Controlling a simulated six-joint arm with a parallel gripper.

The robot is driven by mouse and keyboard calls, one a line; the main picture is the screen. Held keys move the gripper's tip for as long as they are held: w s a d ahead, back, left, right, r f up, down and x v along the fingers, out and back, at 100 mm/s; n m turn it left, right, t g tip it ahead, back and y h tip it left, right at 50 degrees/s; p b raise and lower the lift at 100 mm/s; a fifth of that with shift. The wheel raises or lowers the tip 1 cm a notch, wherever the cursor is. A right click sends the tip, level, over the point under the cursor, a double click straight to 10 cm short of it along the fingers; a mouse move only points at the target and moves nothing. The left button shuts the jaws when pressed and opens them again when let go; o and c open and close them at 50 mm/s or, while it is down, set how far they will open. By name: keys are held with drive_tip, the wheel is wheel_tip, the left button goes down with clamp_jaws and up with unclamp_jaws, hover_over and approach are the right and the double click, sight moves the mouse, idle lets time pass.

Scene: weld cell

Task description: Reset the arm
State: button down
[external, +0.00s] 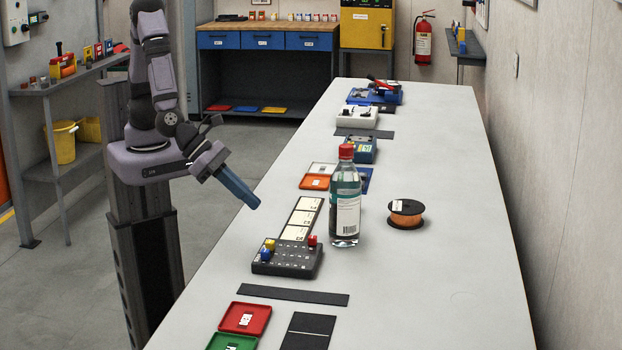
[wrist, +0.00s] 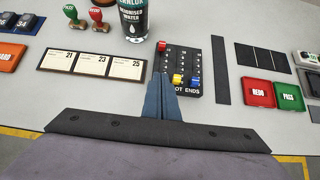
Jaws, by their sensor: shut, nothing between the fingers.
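My arm reaches from its column at the left toward the long grey table (external: 440,250). My gripper (external: 252,203) points down and to the right near the table's left edge, with its blue fingers closed together and empty. In the wrist view my gripper (wrist: 161,80) shows its two fingers side by side. They appear just in front of the dark peg block (wrist: 194,62), overlapping its left side in the picture. Whether they touch anything below is not clear, but in the external view they look clear of the table objects.
A red-capped bottle (external: 345,205) stands behind the peg block, beside a card strip (external: 300,218). An orange spool (external: 406,214) lies right of it. Red (external: 245,319) and green (external: 232,342) trays lie in front. Two stamps (wrist: 84,18) show in the wrist view. The table's right side is bare.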

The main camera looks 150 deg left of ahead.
drive_tip(key=s+d+f+n+g+h, duration=0.1)
drive_tip(key=s+f+n+g, duration=0.2)
drive_tip(key=s+n, duration=0.5)
drive_tip(key=s+d+f+n+g+h, duration=0.1)
drive_tip(key=s+f+n+g, duration=0.25)
drive_tip(key=s+n, duration=0.5)
drive_tip(key=s+d+r+n+h, duration=0.1)
drive_tip(key=d+r+n+h, duration=0.3)
drive_tip(key=d+n, duration=0.4)
drive_tip(key=shift+s+d+r+n+h, duration=0.2)
drive_tip(key=shift+s+n+h, duration=0.15)
drive_tip(key=shift+n, duration=0.9)
idle(1.0)
